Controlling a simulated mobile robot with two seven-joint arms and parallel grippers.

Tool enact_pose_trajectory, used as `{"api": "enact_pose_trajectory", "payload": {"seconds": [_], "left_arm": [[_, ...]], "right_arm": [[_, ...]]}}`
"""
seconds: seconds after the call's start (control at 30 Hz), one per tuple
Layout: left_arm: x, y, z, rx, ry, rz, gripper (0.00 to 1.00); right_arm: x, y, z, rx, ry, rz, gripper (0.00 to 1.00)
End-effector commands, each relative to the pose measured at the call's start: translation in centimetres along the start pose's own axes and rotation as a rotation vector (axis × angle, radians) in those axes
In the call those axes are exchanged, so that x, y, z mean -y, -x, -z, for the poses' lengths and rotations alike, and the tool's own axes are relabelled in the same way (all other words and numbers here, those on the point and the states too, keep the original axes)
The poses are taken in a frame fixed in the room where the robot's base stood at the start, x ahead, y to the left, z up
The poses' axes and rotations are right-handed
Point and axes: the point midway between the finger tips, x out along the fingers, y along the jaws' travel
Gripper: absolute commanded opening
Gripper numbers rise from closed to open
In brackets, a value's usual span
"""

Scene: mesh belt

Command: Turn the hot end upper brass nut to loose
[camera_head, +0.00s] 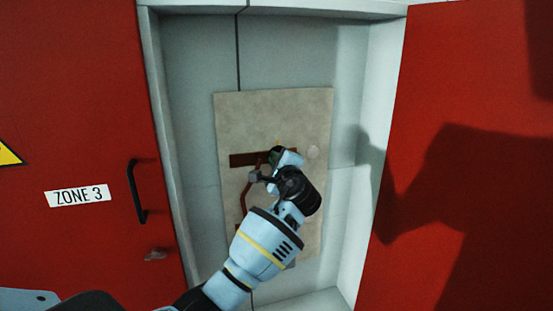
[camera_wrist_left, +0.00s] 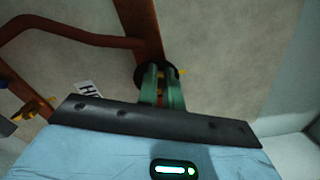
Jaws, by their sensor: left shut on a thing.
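In the left wrist view, the two green fingers of my left gripper (camera_wrist_left: 162,72) are closed at a dark round fitting (camera_wrist_left: 143,76) on the copper-brown bar. A small brass-yellow bit (camera_wrist_left: 182,72) shows just right of the fingertips. The gripped part, apparently the upper brass nut, is mostly hidden by the fingers. A white label (camera_wrist_left: 88,89) beginning with "H" lies left of them. In the head view, my left gripper (camera_head: 276,160) is at the beige panel, over the brown bar; my wrist hides much of the fittings. My right gripper is not in view.
The beige panel (camera_head: 230,125) stands inside a pale cabinet recess between red doors. The left door (camera_head: 90,110) has a black handle (camera_head: 136,190). A bent red-brown pipe (camera_wrist_left: 75,36) runs beside the fingers. Another brass fitting (camera_wrist_left: 33,108) is lower left.

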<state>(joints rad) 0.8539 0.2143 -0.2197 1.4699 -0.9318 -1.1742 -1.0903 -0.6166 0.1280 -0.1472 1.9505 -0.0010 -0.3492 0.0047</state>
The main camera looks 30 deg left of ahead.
Motion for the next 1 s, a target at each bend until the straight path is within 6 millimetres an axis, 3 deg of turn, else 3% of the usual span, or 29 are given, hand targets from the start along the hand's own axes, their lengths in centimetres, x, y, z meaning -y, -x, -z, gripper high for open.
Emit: {"api": "enact_pose_trajectory", "payload": {"seconds": [0.7,1.0], "left_arm": [[-1.9,0.0,0.8,-0.002,0.670,-0.006,0.00],[-2.1,0.0,1.2,-0.002,0.878,-0.006,0.00]], "right_arm": [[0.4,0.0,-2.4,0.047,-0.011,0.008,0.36],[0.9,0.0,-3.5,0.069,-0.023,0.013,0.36]]}}
